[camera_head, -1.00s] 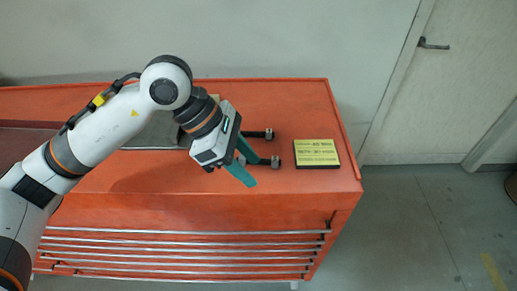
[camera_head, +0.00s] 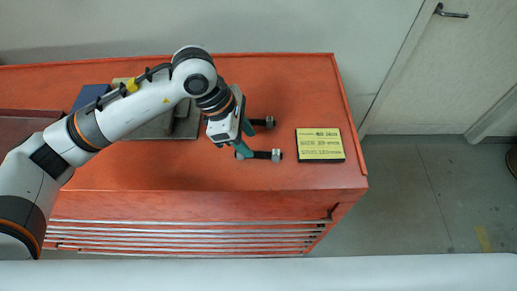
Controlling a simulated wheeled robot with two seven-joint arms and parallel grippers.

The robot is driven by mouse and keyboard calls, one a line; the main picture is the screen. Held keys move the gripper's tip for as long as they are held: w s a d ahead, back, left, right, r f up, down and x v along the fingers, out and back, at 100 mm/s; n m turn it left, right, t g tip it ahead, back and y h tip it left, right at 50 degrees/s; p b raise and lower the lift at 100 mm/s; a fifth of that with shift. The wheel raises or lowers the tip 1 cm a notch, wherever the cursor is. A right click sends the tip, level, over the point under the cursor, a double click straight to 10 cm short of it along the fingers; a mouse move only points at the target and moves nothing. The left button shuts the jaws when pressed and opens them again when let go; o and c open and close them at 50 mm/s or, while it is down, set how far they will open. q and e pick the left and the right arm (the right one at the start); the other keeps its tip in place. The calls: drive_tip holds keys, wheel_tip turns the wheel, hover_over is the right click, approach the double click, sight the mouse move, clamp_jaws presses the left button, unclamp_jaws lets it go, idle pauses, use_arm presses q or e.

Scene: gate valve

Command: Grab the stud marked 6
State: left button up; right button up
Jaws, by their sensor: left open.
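Two dark studs with grey nuts lie on the orange bench top, one behind the other. The front stud (camera_head: 262,155) lies crosswise with a nut showing at each end. The back stud (camera_head: 262,122) is partly hidden by my gripper. I cannot read any number on either one. My left gripper (camera_head: 247,140) comes in from the left, with its teal fingers apart and angled down at the left ends of the studs. One fingertip is close to the front stud's left nut; I cannot tell whether it touches. My right gripper is not in view.
A black-edged plate with yellow lettered face (camera_head: 320,144) lies right of the studs on the orange bench (camera_head: 290,85). Grey and blue blocks lie behind my left arm. A white bar crosses the bottom of the view. Floor and a door are at right.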

sight(257, 152)
use_arm(q)
drive_tip(key=p+x, duration=0.2)
drive_tip(key=x, duration=0.1)
drive_tip(key=shift+s+d+f, duration=0.15)
drive_tip(key=shift+d+f, duration=0.05)
drive_tip(key=shift+d, duration=0.05)
drive_tip(key=shift+d+f, duration=0.25)
drive_tip(key=shift+f, duration=0.3)
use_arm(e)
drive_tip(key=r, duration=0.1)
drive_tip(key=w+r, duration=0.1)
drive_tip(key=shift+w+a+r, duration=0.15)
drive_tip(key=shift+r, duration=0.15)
use_arm(q)
clamp_jaws()
